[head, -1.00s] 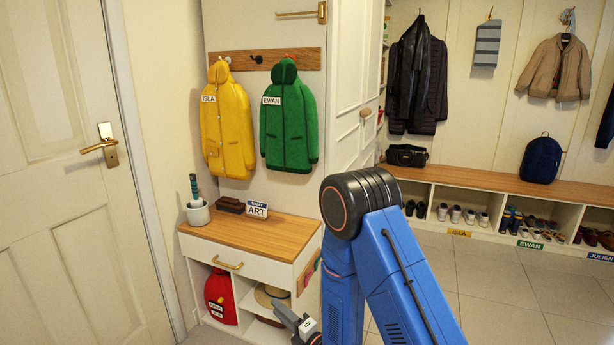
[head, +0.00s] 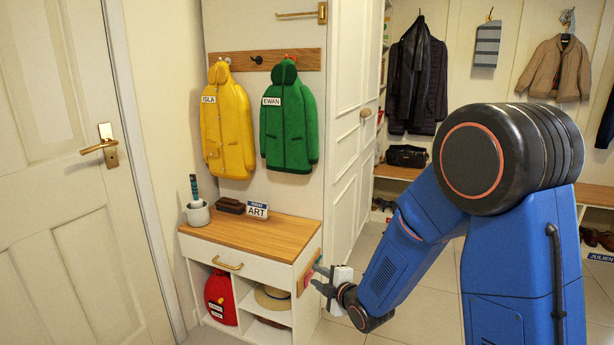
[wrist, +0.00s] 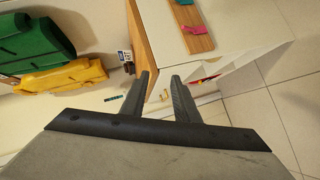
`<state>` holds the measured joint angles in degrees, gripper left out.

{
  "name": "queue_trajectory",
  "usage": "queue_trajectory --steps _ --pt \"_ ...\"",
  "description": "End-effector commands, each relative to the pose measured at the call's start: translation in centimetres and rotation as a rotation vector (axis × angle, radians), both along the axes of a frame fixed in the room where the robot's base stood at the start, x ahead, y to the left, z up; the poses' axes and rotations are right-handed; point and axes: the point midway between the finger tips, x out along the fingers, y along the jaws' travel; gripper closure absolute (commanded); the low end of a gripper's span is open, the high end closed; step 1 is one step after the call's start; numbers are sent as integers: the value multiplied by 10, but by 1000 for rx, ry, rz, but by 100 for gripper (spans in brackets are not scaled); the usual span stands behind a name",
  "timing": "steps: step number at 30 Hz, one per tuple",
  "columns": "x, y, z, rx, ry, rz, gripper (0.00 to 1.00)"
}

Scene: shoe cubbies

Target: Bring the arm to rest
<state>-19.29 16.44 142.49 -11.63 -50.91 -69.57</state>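My gripper (head: 322,283) is at the end of my blue arm in the head view, near the right side of the small wooden-topped cabinet (head: 262,235). In the wrist view my gripper (wrist: 160,85) has two dark fingers apart with nothing between them. The cabinet's white side also shows in the wrist view (wrist: 225,50), beyond the fingers. I cannot tell from the head view whether the fingers touch the cabinet.
A yellow coat (head: 227,120) and a green coat (head: 289,118) hang above the cabinet. A pot (head: 198,213), a brush (head: 231,205) and an ART sign (head: 257,209) stand on top. A red bag (head: 220,297) sits in a cubby.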

Motion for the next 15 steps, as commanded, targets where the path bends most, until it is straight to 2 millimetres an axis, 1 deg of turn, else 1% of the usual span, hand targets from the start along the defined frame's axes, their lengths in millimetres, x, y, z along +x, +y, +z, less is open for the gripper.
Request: queue_trajectory --steps 1,8,11,15 --pt "-2 -11 11 15 26 -30 72" --pt "-19 -61 42 94 188 -186 72" --pt "-31 -82 54 131 256 -256 72" --pt "-52 -112 71 192 348 -362 72"
